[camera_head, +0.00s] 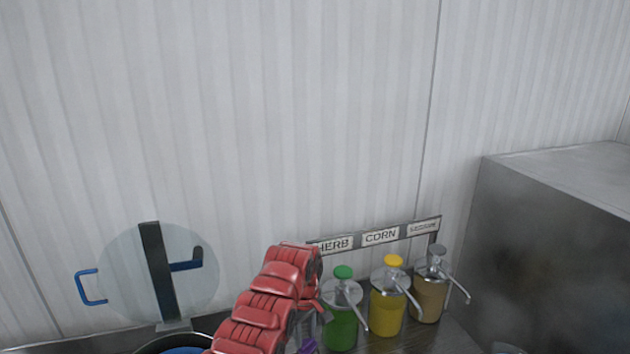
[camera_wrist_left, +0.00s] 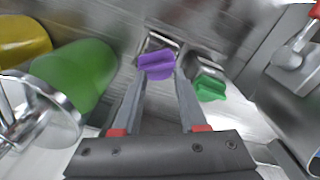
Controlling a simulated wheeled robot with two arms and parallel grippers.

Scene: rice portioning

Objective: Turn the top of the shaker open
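My left arm reaches down in the head view, and its gripper (camera_head: 314,322) is mostly hidden behind the red arm links there. In the left wrist view the two fingers of my left gripper (camera_wrist_left: 161,82) are spread apart. A shaker with a purple top (camera_wrist_left: 156,64) is at the fingertips; I cannot tell whether they touch it. A bit of the purple top (camera_head: 308,346) shows at the bottom of the head view. A second shaker with a green top (camera_wrist_left: 211,89) stands just right of the fingers. My right gripper is not in view.
Green (camera_head: 342,325), yellow (camera_head: 388,312) and tan (camera_head: 430,296) pump bottles stand right of my arm, below a label rack (camera_head: 381,236). A clear round lid (camera_head: 120,262) with blue handles is at left. A metal box (camera_head: 560,250) stands at right.

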